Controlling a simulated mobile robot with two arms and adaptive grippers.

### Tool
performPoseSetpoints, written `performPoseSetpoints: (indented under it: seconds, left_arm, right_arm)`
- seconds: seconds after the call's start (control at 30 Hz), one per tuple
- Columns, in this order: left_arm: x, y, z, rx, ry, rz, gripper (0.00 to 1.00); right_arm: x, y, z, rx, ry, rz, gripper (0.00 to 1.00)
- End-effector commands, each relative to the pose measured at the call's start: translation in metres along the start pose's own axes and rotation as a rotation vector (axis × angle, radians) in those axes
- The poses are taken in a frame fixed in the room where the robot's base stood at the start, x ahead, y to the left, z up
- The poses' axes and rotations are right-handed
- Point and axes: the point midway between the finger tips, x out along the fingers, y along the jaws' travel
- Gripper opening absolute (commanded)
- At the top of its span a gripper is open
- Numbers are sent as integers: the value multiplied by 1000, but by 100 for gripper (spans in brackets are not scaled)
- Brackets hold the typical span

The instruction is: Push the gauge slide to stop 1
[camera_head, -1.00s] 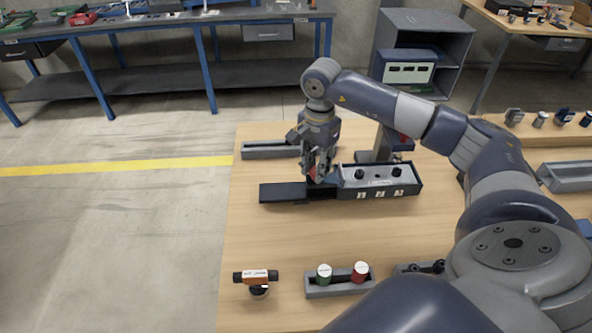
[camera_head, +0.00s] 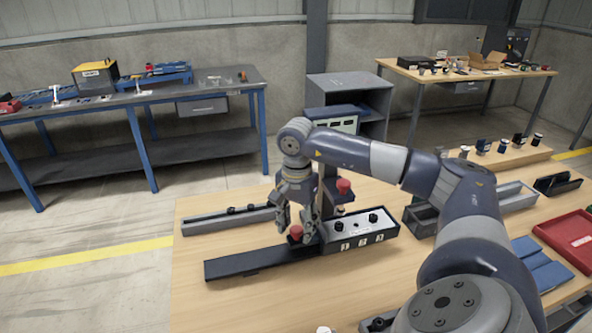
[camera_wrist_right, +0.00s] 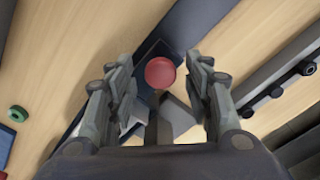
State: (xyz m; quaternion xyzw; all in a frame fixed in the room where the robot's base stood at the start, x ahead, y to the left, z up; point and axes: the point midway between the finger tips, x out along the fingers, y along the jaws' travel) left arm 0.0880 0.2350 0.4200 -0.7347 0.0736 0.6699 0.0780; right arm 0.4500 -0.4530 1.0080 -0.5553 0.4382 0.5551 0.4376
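The gauge has a long dark rail (camera_head: 245,262) on the wooden table and, at its right end, a grey-topped box (camera_head: 357,228) with plates marked 1, 2 and 3. A slide with a round red knob (camera_head: 296,231) is on the rail, just left of the box. My right gripper (camera_head: 296,224) points down at the knob. In the right wrist view the red knob (camera_wrist_right: 160,73) lies between the two spread fingers of my right gripper (camera_wrist_right: 161,66), with gaps on both sides. My left gripper is in neither view.
A long grey tray (camera_head: 200,226) lies behind the rail. A post with another red knob (camera_head: 343,187) stands behind the box. A red tray (camera_head: 575,237) and blue pieces (camera_head: 540,262) lie at the right. Bare tabletop is left and in front of the rail.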

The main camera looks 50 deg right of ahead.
Motion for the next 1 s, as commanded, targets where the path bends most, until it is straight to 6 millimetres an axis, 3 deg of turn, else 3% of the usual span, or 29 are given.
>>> performPoseSetpoints:
  seconds: [0.37, 0.8, 1.0]
  left_arm:
    - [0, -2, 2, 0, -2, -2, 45]
    - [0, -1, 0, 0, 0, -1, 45]
    - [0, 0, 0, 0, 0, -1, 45]
  right_arm:
    - [-9, -1, 0, 0, 0, -4, 48]
    - [-97, -1, 0, 0, -1, -5, 48]
    - [-116, 0, 0, 1, -1, -2, 48]
